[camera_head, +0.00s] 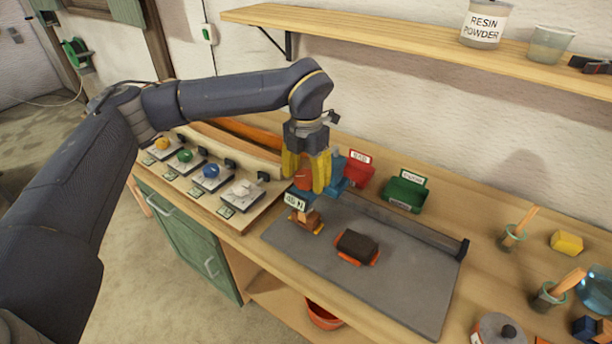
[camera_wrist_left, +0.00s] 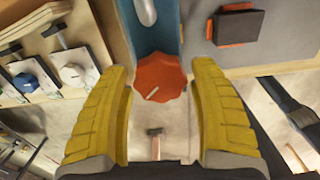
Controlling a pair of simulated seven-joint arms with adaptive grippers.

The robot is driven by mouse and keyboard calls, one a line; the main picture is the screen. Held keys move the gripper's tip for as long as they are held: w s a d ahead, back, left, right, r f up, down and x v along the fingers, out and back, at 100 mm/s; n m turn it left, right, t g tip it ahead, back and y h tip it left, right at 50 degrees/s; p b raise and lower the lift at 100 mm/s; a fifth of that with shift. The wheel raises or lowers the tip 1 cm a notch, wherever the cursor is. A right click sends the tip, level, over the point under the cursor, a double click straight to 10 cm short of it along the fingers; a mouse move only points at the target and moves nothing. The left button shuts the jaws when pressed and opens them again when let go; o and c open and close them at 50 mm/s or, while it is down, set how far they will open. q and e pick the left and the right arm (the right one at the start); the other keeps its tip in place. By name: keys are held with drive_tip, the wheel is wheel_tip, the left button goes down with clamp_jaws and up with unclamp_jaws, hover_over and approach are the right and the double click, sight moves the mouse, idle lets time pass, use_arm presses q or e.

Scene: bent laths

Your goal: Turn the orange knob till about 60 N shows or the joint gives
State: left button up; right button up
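The orange knob (camera_head: 303,178) is on a blue press-like device (camera_head: 346,172) at the left end of the grey mat (camera_head: 400,285). The knob also shows in the left wrist view (camera_wrist_left: 160,77), with a pale mark on its face. My left gripper (camera_head: 306,176) has its yellow fingers on either side of the knob; in the left wrist view thin gaps show between fingers and knob. A small white display (camera_head: 296,202) is below it; its digits are too small to read surely. Under the display is a wood and orange piece (camera_head: 305,222). My right gripper is not in view.
A dark block with orange edges (camera_head: 357,247) lies on the mat. Red (camera_head: 358,172) and green (camera_head: 404,194) bins stand behind. Panels with yellow, green, blue and white knobs (camera_head: 241,192) are at left. Brush pots (camera_head: 512,237) and a lidded pot (camera_head: 500,330) are at right.

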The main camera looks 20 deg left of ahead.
sight(306, 176)
use_arm(q)
drive_tip(key=c, duration=1)
drive_tip(key=shift+m, duration=1.9)
drive_tip(key=o, duration=1.3)
drive_tip(key=shift+r, duration=6)
